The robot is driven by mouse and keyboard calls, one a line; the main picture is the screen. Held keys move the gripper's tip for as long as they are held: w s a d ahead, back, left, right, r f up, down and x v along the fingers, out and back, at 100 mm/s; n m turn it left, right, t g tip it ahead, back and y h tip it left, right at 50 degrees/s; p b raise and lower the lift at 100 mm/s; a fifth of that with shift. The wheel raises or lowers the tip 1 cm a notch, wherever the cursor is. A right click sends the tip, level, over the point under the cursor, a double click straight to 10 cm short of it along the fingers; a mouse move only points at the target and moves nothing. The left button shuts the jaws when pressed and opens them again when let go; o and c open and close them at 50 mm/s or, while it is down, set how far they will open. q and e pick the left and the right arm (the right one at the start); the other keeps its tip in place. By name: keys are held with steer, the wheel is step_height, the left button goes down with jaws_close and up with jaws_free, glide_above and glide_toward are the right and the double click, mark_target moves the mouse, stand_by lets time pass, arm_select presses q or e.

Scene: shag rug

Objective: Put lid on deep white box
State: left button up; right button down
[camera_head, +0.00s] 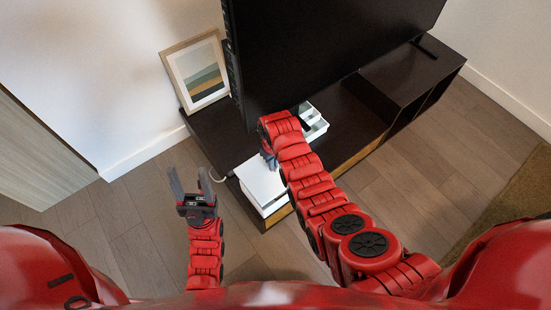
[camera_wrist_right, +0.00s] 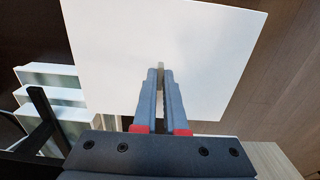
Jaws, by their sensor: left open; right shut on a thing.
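A flat white lid (camera_head: 260,183) is over the front left part of the low dark cabinet. In the right wrist view the lid (camera_wrist_right: 205,55) fills the upper middle as a plain white panel. My right gripper (camera_wrist_right: 162,72) is shut on the lid's small handle; in the head view this gripper (camera_head: 269,160) is partly hidden by its own arm. A white edge shows below the lid's front; I cannot tell whether the lid touches a box there. My left gripper (camera_head: 190,182) is open and empty, left of the cabinet, fingers pointing up.
A white compartmented container (camera_head: 315,123) stands behind my right arm; it also shows in the right wrist view (camera_wrist_right: 60,88). A large dark screen (camera_head: 320,50) stands on the cabinet (camera_head: 215,133). A framed picture (camera_head: 197,72) leans at the back left. Floor is clear around my left gripper.

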mark_target(274, 172)
step_height(274, 172, down, 6)
steer(key=b, duration=0.4)
stand_by(0.4)
steer(key=shift+r, duration=0.1)
stand_by(1.3)
steer(key=shift+f, duration=0.25)
steer(key=shift+f+b, duration=0.3)
steer(key=shift+b, duration=0.25)
steer(key=shift+f+b, duration=0.7)
steer(key=shift+f, duration=0.15)
steer(key=c, duration=0.9)
jaws_free()
